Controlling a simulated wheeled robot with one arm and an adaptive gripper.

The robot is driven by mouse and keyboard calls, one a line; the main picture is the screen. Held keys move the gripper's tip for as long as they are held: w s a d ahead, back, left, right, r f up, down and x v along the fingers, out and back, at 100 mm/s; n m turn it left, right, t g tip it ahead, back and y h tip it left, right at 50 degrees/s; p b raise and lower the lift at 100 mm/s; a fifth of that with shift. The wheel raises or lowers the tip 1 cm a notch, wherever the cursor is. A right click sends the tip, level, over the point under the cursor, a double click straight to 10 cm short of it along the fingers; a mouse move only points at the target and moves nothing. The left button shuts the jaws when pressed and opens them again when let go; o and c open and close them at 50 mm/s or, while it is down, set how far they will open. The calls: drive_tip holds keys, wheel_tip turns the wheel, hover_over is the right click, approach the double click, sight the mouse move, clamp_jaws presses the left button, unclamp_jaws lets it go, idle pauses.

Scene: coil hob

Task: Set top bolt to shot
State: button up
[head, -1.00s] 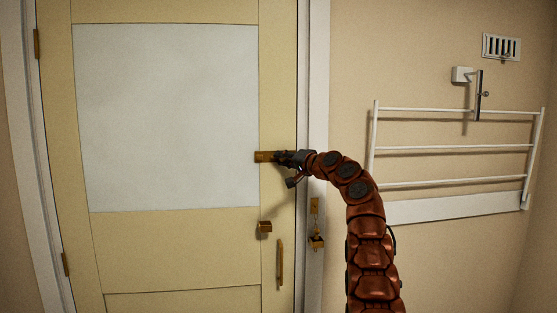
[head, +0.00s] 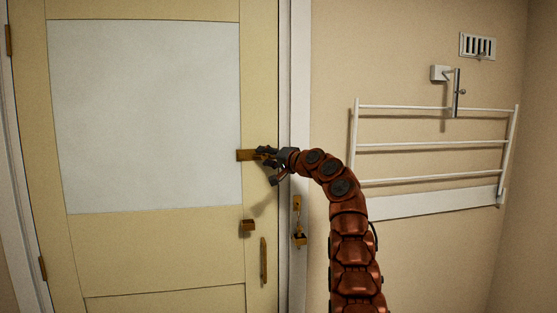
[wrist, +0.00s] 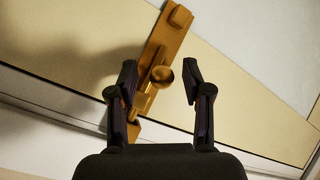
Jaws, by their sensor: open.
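The top bolt (head: 246,155) is a brass slide bolt on the cream door (head: 160,245), near its right edge, level with the lower part of the white panel. In the wrist view the bolt's long brass plate (wrist: 165,45) runs diagonally, and its round knob (wrist: 162,76) shows between my fingers. My gripper (head: 268,156) is at the bolt's right part and hides it in the head view. In the wrist view the gripper (wrist: 160,78) is open, with one finger on each side of the knob and a gap on both sides. Whether the bolt reaches the frame is hidden.
A brass knob (head: 248,226) and a vertical pull handle (head: 263,262) are lower on the door. A brass chain fitting (head: 298,236) hangs on the white frame. A white wall rack (head: 430,145) and a vent (head: 478,46) are at the right.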

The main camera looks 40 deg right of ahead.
drive_tip(key=s+d, duration=0.2)
drive_tip(key=s, duration=0.9)
drive_tip(key=shift+s+d, duration=0.15)
drive_tip(key=shift+s, duration=0.2)
idle(0.5)
